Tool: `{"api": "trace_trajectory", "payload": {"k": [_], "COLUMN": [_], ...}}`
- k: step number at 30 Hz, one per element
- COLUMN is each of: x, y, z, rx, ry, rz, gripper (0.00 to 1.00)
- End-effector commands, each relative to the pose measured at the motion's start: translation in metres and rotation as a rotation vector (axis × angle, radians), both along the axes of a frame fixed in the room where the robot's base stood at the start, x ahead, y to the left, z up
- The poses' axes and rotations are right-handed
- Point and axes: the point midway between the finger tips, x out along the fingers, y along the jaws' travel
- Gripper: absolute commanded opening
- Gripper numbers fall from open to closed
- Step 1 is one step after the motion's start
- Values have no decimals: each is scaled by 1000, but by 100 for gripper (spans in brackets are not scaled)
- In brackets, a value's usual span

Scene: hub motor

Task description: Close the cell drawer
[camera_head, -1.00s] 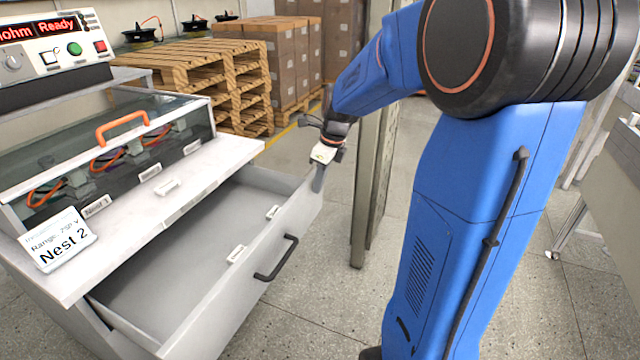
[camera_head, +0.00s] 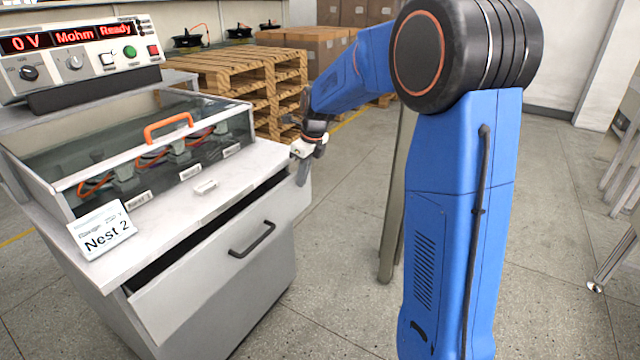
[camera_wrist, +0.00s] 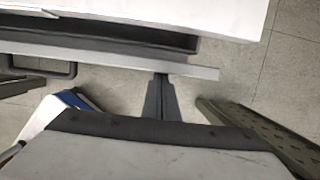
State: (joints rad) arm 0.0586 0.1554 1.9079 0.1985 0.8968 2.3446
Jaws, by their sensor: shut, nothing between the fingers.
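The cell drawer (camera_head: 205,282) is the pale grey drawer under the white worktop. It stands slightly open, with a narrow dark gap along its top. Its black bar handle (camera_head: 252,240) is on the front and also shows in the wrist view (camera_wrist: 45,70). My gripper (camera_head: 303,172) is at the right end of the drawer front, on its outer side. In the wrist view the shut fingers (camera_wrist: 160,88) point at the drawer's front panel (camera_wrist: 120,61) near its end and look to be touching it. Nothing is held.
A test cell with a clear lid and orange handle (camera_head: 168,126) stands on the worktop. A Nest 2 sign (camera_head: 102,230) sits at its front corner. A tester (camera_head: 80,58) is behind. Wooden pallets (camera_head: 235,80) stand beyond. A post (camera_head: 397,200) stands right of the cabinet.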

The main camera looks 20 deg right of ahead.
Motion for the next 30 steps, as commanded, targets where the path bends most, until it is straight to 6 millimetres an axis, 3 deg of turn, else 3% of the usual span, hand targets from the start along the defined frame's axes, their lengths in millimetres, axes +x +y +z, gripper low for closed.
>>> {"api": "trace_trajectory", "payload": {"k": [9,24,30], "x": [28,30,28], "y": [20,22,12], "z": [0,0,0], "rx": [0,0,0], "ry": [0,0,0], "rz": [1,0,0], "gripper": [0,0,0]}}
